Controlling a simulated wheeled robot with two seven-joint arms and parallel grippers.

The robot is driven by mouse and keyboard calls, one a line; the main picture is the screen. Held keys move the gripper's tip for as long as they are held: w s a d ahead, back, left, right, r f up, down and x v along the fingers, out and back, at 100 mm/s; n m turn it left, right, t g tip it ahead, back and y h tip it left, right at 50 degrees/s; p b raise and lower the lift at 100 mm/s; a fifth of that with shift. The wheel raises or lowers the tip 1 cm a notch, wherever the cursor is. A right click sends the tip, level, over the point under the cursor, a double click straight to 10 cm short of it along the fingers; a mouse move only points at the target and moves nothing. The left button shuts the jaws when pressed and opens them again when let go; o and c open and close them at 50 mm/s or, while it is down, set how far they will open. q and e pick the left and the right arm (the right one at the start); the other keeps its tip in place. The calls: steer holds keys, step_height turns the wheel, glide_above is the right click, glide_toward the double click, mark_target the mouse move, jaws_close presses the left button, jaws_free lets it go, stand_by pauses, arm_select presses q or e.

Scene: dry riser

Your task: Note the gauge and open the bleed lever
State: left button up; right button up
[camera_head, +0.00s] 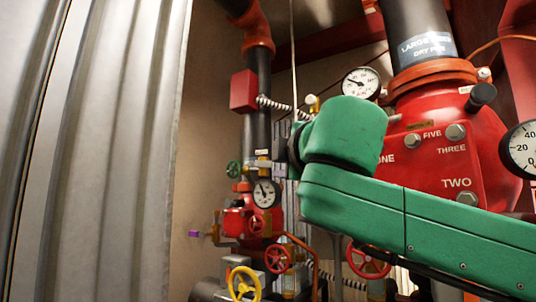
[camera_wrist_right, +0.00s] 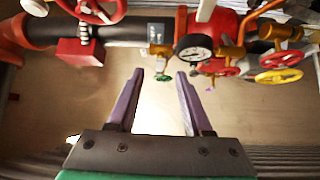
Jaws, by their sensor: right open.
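A white dial gauge (camera_head: 266,193) with a black rim sits on the narrow riser in the middle of the head view. It also shows in the right wrist view (camera_wrist_right: 194,47), too small to read. A small purple-ended lever (camera_head: 194,233) sticks out left from a brass fitting low on that riser; I cannot tell for sure that it is the bleed lever. My right gripper (camera_wrist_right: 160,75) is open and empty, its two purple fingers apart, pointing toward the pipework short of the gauge. My left gripper is not in view.
Two other gauges (camera_head: 361,83) (camera_head: 523,149) sit by the large red valve body (camera_head: 455,140). Yellow (camera_head: 244,284) and red (camera_head: 277,258) handwheels stand low, a green one (camera_head: 233,169) higher. Corrugated metal (camera_head: 110,150) fills the left. Bare wall lies left of the riser.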

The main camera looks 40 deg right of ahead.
mark_target(267, 164)
steer(key=x, duration=0.2)
steer(key=p+x, duration=0.1)
steer(key=x, duration=0.2)
steer(key=a+p+x, duration=0.1)
steer(key=x, duration=0.2)
steer(key=shift+w+d, duration=0.1)
steer(key=shift+w, duration=0.4)
steer(key=shift+w+d, duration=0.15)
steer(key=shift+d, duration=0.05)
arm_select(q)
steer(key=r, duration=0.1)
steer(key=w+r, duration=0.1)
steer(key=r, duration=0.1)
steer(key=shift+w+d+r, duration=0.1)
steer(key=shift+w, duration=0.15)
arm_select(e)
steer(key=shift+d+f, duration=0.1)
steer(key=shift+d, duration=0.05)
steer(key=shift+c, duration=0.3)
